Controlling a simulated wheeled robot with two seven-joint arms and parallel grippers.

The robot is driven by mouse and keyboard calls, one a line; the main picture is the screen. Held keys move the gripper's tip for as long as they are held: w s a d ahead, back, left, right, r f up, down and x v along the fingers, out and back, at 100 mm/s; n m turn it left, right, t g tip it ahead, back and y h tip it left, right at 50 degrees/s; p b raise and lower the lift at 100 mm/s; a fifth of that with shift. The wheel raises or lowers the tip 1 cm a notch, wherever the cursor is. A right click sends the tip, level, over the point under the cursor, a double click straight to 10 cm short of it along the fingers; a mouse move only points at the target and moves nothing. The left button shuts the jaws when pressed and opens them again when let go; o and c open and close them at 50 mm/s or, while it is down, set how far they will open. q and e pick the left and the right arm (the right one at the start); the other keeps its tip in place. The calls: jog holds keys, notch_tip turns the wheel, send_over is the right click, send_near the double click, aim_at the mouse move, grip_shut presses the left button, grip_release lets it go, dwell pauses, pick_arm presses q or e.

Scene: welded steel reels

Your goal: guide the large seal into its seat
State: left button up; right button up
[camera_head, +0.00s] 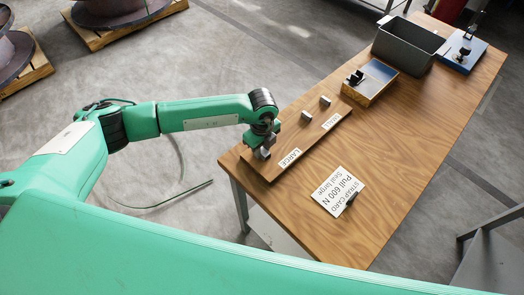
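My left gripper (262,150) points down at the near left end of a wooden strip (311,143) on the table, beside the label reading LARGE (290,158). Its fingers are small and dark here, so I cannot tell whether they are open or shut. Any seal between or under them is hidden. Two small grey metal pieces (306,115) (325,100) stand along the strip, apart from the gripper. I cannot make out the seat. A white strap card (338,190) reads "Pull 600 N" and "Seal large". My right gripper is not in view.
A wooden-sided box (371,84) with a dark fitting, a grey bin (408,48) and a blue-based device (463,52) stand towards the table's far end. A small black object (351,199) lies on the card. Reels on pallets (110,15) stand on the floor. The tabletop's right side is clear.

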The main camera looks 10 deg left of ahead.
aim_at(262, 150)
pick_arm(q)
jog(key=shift+c, duration=0.8)
jog(key=shift+r, duration=0.5)
notch_tip(262, 150, up, 19)
jog(key=b, duration=0.4)
